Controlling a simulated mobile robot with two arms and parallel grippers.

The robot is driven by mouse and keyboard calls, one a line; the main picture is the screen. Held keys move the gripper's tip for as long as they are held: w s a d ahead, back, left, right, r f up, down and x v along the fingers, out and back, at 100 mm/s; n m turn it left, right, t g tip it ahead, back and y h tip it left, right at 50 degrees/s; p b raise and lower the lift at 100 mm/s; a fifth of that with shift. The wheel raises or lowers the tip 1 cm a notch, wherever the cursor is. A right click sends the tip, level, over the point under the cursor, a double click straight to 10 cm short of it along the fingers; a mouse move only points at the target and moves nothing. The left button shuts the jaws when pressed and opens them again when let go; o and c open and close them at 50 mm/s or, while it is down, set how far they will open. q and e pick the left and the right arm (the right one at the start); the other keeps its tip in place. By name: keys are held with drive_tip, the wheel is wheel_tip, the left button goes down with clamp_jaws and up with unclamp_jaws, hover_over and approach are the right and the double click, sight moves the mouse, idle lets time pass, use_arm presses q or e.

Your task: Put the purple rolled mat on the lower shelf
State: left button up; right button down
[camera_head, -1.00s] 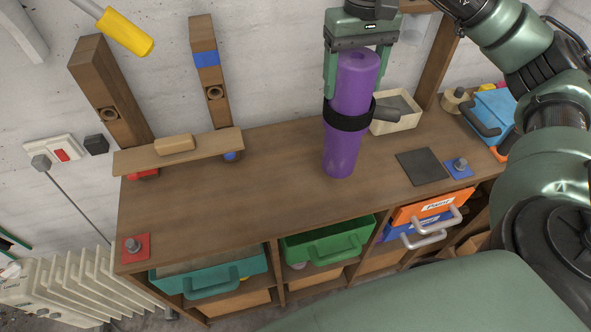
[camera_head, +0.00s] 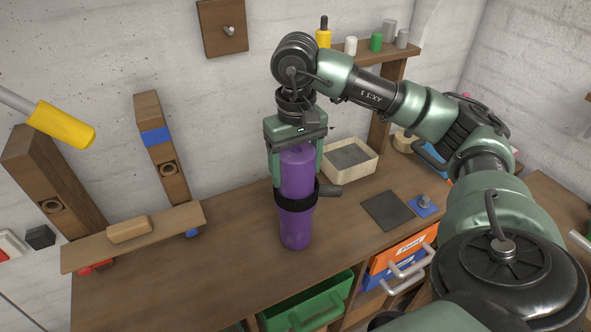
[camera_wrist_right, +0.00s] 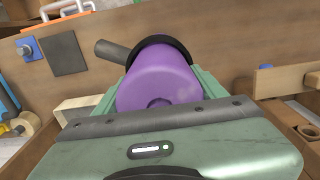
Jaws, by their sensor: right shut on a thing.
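The purple rolled mat (camera_head: 295,225) is upright, with a black band and a dark stub around its middle. My right gripper (camera_head: 297,178) is shut on its upper part from above; the wrist view also shows the mat (camera_wrist_right: 160,85) between the fingers. Its lower end is over the bench top (camera_head: 240,250), and I cannot tell if it touches. A low wooden plank shelf (camera_head: 185,222) with a wood block on it is at left. A higher wall shelf (camera_head: 395,57) with small jars is at back right. My left gripper is not in view.
A cream tray (camera_head: 352,172), a dark flat pad (camera_head: 388,211) and a blue plate with a knob (camera_head: 424,205) are right of the mat. A green drawer (camera_head: 310,305) and an orange drawer (camera_head: 400,248) stick out at the front.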

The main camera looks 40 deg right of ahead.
drive_tip(key=shift+f, duration=0.6)
drive_tip(key=c, duration=0.6)
unclamp_jaws()
drive_tip(key=shift+f, duration=0.15)
drive_tip(key=o, duration=0.4)
drive_tip(key=shift+s, duration=0.1)
drive_tip(key=shift+o, duration=0.2)
drive_tip(key=shift+r, duration=0.2)
